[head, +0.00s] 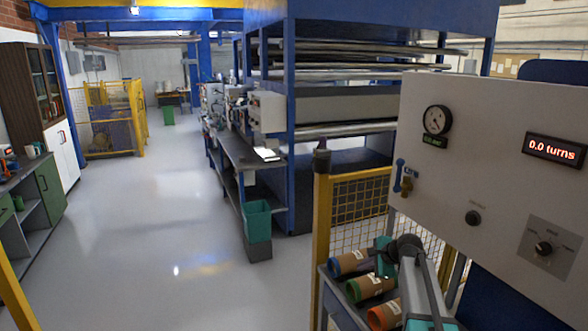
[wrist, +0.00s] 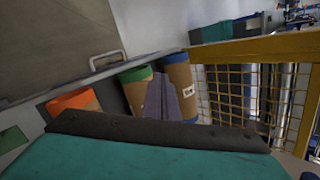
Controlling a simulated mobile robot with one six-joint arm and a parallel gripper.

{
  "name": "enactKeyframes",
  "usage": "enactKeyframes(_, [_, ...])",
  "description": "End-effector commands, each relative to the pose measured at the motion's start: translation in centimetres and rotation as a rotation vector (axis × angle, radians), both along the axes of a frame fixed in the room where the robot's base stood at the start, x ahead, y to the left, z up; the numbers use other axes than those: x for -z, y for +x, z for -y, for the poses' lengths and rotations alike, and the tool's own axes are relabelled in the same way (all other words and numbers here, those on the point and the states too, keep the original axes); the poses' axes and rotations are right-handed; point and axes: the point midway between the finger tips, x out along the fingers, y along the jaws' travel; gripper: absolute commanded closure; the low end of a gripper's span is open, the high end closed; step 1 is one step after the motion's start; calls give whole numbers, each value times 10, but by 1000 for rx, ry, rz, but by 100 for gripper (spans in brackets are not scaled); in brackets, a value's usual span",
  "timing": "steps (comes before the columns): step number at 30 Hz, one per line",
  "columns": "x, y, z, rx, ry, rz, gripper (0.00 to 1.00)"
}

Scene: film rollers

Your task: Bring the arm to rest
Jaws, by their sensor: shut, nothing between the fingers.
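My arm rises from the lower right of the head view, with its wrist just over a rack of brown rolls. In the wrist view my gripper (wrist: 165,82) shows as two grey fingers close together, with nothing held between them. The fingers stand in front of a green-ended roll (wrist: 136,82) and a blue-ended roll (wrist: 178,72), hiding part of both; I cannot tell the gap. An orange-ended roll (wrist: 76,101) lies to the left. The head view also shows the blue-ended (head: 349,263), green-ended (head: 368,288) and orange-ended (head: 384,316) rolls.
A grey panel (head: 470,160) with a gauge, a knob and a display reading "0.0 turns" stands close on the right. A yellow mesh guard (head: 322,235) stands beside the rolls. A teal bin (head: 257,222) is beyond it. The floor at left centre is clear.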

Motion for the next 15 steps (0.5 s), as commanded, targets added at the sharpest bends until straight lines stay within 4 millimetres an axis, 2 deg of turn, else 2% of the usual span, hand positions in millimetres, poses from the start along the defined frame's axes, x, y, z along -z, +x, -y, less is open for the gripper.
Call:
enactKeyframes(1, [20, -19, -11, -63, -55, -13, 100])
enactKeyframes(6, [77, -70, -36, -297, -242, -49, 100])
enactKeyframes(15, [159, -169, -66, -755, -521, -115, 100])
